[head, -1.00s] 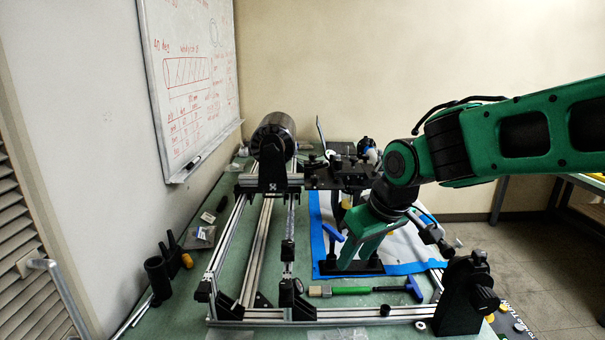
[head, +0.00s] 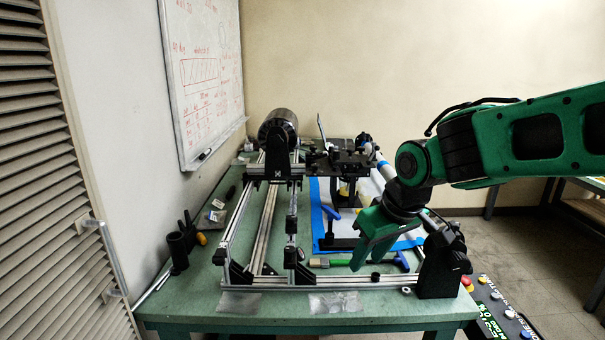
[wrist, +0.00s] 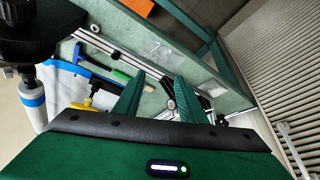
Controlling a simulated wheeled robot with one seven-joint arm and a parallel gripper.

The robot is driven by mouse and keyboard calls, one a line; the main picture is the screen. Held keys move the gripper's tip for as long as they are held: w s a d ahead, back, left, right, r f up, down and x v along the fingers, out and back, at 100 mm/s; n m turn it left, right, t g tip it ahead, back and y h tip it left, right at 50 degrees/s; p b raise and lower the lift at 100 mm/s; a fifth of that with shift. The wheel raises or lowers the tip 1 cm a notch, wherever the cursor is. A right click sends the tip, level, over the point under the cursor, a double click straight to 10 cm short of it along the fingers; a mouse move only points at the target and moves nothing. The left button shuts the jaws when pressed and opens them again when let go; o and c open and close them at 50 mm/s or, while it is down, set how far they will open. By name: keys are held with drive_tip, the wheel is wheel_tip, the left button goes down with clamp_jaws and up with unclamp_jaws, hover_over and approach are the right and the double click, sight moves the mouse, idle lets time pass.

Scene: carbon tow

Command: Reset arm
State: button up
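My green arm reaches in from the right in the head view. My gripper (head: 368,258) hangs down over the front right part of the aluminium frame (head: 262,287). In the wrist view my gripper (wrist: 160,92) shows its two green fingers spread apart, with nothing between them but the frame and table beyond. The fingers look clear of the frame. A dark cylinder (head: 278,124) is mounted at the far end of the frame.
The green table (head: 200,290) carries blue-handled and green-handled tools (head: 345,262) near the frame's front rail. A black bracket (head: 440,268) stands at the front right corner. A whiteboard (head: 205,75) hangs on the left wall.

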drive_tip(key=s+d+f+m+g+h, duration=0.1)
drive_tip(key=s+d+m, duration=0.2)
drive_tip(key=s+d, duration=0.35)
drive_tip(key=s+d+f+m+g+h, duration=0.1)
drive_tip(key=s+d+m, duration=0.15)
drive_tip(key=d, duration=0.65)
drive_tip(key=s+d+f+m, duration=0.1)
drive_tip(key=s+d+m, duration=0.1)
drive_tip(key=s+d, duration=0.4)
drive_tip(key=s+d+f+m+g, duration=0.2)
drive_tip(key=s+d+m, duration=0.2)
drive_tip(key=s, duration=0.5)
drive_tip(key=shift+s+d, duration=0.35)
drive_tip(key=shift+d, duration=0.45)
drive_tip(key=shift+w+f, duration=0.3)
drive_tip(key=shift+w, duration=0.3)
